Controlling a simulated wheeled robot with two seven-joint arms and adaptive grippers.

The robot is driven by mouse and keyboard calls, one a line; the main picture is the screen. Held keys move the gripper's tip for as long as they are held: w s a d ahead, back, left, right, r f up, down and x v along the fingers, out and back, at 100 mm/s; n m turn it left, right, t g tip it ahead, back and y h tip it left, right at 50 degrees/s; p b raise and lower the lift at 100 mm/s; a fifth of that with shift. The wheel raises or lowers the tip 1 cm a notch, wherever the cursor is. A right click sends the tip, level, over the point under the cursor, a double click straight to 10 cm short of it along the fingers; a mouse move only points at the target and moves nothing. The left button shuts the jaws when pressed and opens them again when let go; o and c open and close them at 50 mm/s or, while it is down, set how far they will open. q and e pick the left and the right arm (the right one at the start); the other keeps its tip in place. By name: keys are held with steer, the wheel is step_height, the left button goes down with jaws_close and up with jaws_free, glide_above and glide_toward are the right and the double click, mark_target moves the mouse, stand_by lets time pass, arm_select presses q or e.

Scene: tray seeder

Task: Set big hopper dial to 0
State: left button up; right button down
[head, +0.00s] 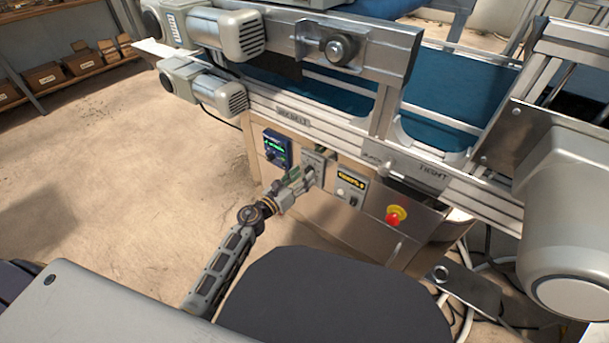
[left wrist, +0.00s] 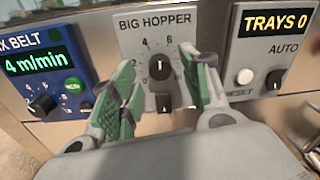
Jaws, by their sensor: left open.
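The grey BIG HOPPER panel (head: 314,159) is on the front of the machine, and it also shows in the left wrist view (left wrist: 132,28). Its black dial (left wrist: 160,68) has a white pointer mark that points up, between the 4 and the 6. A second black knob (left wrist: 164,102) sits below it. My left gripper (head: 301,178) is at this panel. In the left wrist view its green-padded fingers (left wrist: 158,66) are open, one on each side of the dial; contact is not visible. My right gripper is not in view.
Left of the panel is a blue belt panel (left wrist: 45,75) reading 4 m/min, with a knob and a green button. Right of it is a TRAYS 0 panel (left wrist: 268,50) with a reset button and knob. A red emergency button (head: 394,216) is farther right. Conveyor rails (head: 420,178) run above.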

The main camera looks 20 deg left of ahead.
arm_select(q)
steer(key=shift+x, duration=0.85)
steer(key=shift+c, duration=0.2)
jaws_close()
